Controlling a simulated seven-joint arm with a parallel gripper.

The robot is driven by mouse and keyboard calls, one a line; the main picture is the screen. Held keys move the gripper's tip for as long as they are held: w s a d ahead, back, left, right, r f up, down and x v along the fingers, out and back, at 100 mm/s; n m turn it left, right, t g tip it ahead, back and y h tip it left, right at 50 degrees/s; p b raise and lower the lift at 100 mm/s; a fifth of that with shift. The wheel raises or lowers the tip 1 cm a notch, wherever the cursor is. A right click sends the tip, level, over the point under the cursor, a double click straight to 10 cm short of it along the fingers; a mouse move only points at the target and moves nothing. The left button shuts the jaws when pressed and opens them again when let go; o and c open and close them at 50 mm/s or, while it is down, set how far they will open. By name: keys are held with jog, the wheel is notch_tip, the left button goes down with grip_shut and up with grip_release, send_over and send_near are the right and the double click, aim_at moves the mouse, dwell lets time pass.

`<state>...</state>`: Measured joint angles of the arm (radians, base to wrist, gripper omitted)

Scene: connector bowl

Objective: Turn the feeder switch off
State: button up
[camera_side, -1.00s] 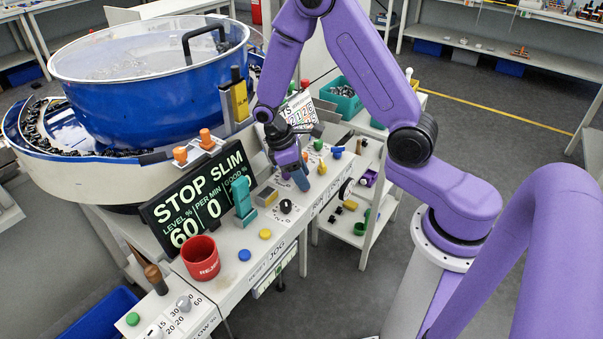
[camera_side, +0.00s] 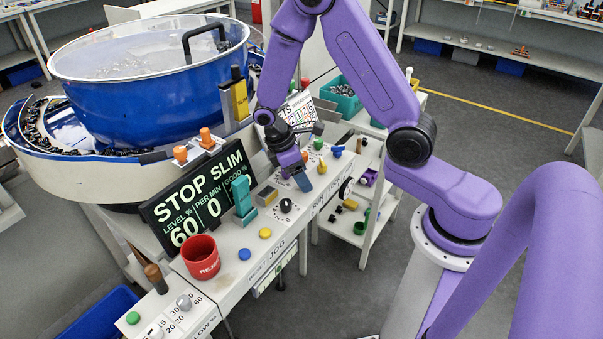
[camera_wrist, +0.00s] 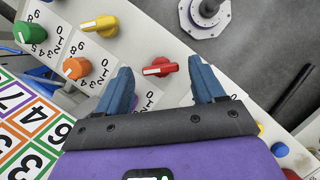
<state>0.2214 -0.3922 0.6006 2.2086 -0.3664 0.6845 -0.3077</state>
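A red rotary knob (camera_wrist: 160,67) with a white pointer line sits on the white panel in the wrist view, beside a printed 0 and 1. I cannot read a name that marks it as the feeder switch. My gripper (camera_wrist: 161,74) has its two blue fingers apart, one on each side of the red knob in the picture. I cannot tell whether they touch it. In the side view my gripper (camera_side: 302,181) is low over the white console, and its fingers hide what is under them.
Close by in the wrist view are a yellow knob (camera_wrist: 100,24), an orange knob (camera_wrist: 76,68) and a green knob (camera_wrist: 30,32). A teal lever (camera_side: 243,198), black knob (camera_side: 286,205) and red cup (camera_side: 201,258) stand on the console. The display (camera_side: 197,196) reads STOP SLIM.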

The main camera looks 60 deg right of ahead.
dwell(0.3)
jog(key=v, duration=1.7)
jog(key=shift+r, duration=0.15)
jog(key=shift+a, duration=0.15)
jog(key=s+a+n+t+y, duration=0.1)
jog(key=s, duration=1.1)
jog(key=s+a+n+t+y, duration=0.2)
jog(key=s, duration=1.1)
jog(key=shift+s+a+f+y, duration=0.2)
jog(key=shift+a+f+y, duration=0.1)
jog(key=shift+a+f, duration=0.05)
